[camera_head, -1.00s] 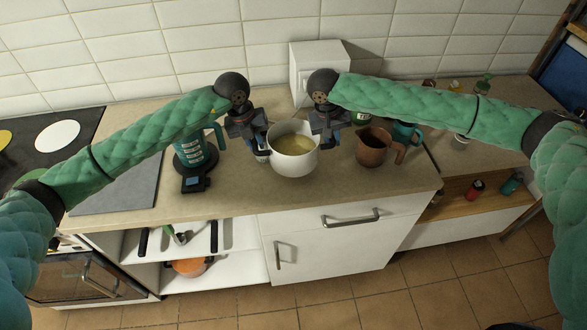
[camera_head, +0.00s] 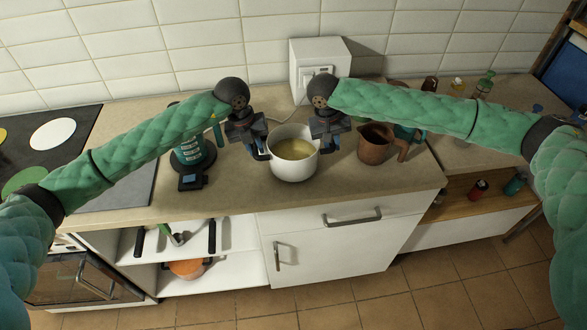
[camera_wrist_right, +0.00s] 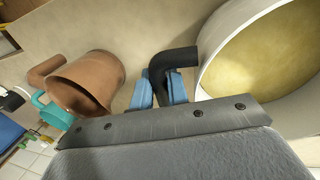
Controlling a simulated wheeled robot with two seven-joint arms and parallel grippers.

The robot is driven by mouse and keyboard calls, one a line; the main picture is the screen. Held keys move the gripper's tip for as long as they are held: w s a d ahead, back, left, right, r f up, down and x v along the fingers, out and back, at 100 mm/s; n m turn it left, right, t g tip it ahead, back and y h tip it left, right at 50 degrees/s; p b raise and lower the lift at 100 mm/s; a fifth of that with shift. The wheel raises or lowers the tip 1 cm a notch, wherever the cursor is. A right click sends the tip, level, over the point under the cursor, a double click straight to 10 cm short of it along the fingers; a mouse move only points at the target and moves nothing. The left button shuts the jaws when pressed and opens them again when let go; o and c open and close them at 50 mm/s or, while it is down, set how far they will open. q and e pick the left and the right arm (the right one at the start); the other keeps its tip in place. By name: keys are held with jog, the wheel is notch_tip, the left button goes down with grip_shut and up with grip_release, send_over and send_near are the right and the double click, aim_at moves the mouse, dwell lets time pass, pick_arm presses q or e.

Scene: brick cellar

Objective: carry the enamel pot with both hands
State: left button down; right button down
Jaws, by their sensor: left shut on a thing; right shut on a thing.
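The white enamel pot (camera_head: 293,170) is upright at the middle of the counter, with yellowish liquid inside. My left gripper (camera_head: 262,153) is shut on its left handle, which is mostly hidden by the jaws. My right gripper (camera_head: 323,147) is shut on its right handle. In the right wrist view, the blue fingertips of that gripper (camera_wrist_right: 160,90) clasp the dark bent handle (camera_wrist_right: 178,58) beside the white pot wall (camera_wrist_right: 215,60). I cannot tell whether the pot's base touches the counter.
A brown jug (camera_head: 374,146) stands close right of the pot, with a teal mug (camera_head: 415,134) behind it. A teal-and-black appliance (camera_head: 192,150) stands left. A white box (camera_head: 318,60) is behind. Bare counter (camera_head: 290,196) lies in front.

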pick_arm(q)
jog(key=shift+a+f+b, duration=0.15)
jog(key=shift+f+b, duration=0.3)
jog(key=shift+f, duration=0.15)
pick_arm(e)
jog(key=shift+d+f, duration=0.1)
jog(key=shift+f, duration=0.45)
pick_arm(q)
jog(key=c, duration=1.8)
grip_release()
jog(key=shift+f, duration=0.1)
pick_arm(e)
jog(key=c, duration=1.8)
grip_release()
jog(key=shift+f, duration=0.1)
pick_arm(q)
jog(key=o, duration=0.4)
pick_arm(e)
jog(key=o, duration=0.4)
pick_arm(q)
jog(key=shift+o, duration=0.2)
pick_arm(e)
jog(key=shift+o, duration=0.2)
pick_arm(q)
jog(key=shift+r, duration=0.2)
pick_arm(e)
jog(key=shift+r, duration=0.2)
